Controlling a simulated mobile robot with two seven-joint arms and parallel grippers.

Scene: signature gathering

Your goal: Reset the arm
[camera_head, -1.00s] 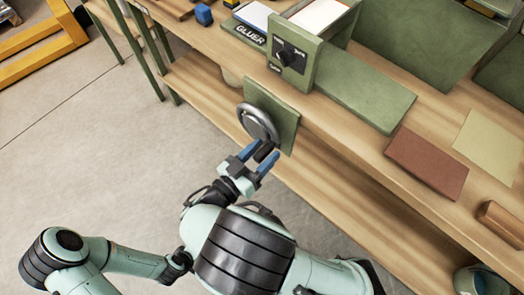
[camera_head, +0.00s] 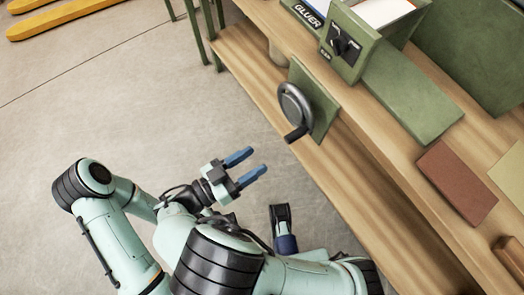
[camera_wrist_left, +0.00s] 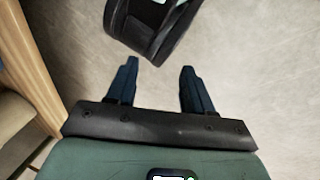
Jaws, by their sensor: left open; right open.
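The wheel's handle (camera_head: 296,134) sticks out toward the lower left. In the left wrist view my left gripper (camera_wrist_left: 159,65) is open, with nothing between its dark blue fingers and grey floor beyond.
The wooden bench (camera_head: 400,150) with a lower shelf (camera_head: 262,72) runs along the right. It carries a green gluer machine (camera_head: 362,55), a green board (camera_head: 410,95) and a red-brown block (camera_head: 456,182). Open floor (camera_head: 110,110) lies left. A yellow frame (camera_head: 60,18) is at upper left.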

